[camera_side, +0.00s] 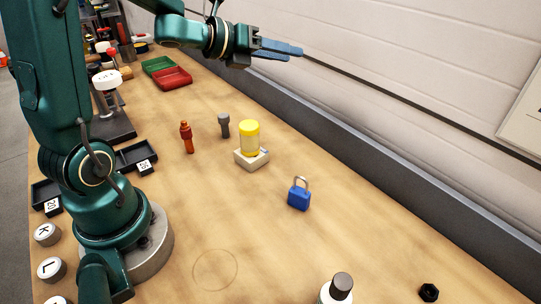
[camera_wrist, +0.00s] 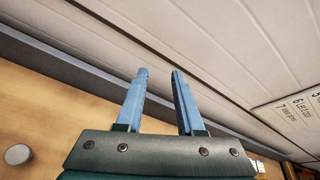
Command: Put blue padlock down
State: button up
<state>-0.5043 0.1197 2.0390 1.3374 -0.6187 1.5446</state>
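The blue padlock (camera_side: 299,196) stands upright on the wooden bench in the side view, its metal shackle on top. My gripper (camera_side: 296,50) is high above the bench toward the back wall, well away from the padlock. In the wrist view its two blue fingers (camera_wrist: 159,75) are apart with nothing between them. The padlock is not seen in the wrist view.
A yellow-topped jar (camera_side: 249,138) stands on a pale block (camera_side: 251,160) left of the padlock. An orange bottle (camera_side: 186,137) and a grey peg-like piece (camera_side: 224,125) are farther left. A dark-capped bottle (camera_side: 341,285) and black nut (camera_side: 429,292) are in front.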

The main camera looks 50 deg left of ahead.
jog(key=s+d+f+n+g, duration=0.1)
jog(key=s+d+n+g, duration=0.1)
jog(key=s+n, duration=0.5)
jog(key=s+d+f+n+g+y, duration=0.1)
jog(key=s+d+n, duration=0.4)
jog(key=n, duration=0.8)
jog(key=s+d+f+n+g+y, duration=0.1)
jog(key=s+n+g, duration=0.4)
jog(key=s+n, duration=0.5)
jog(key=shift+s+d+f+n, duration=0.2)
jog(key=shift+d+f+n, duration=0.4)
jog(key=shift+d+f, duration=0.4)
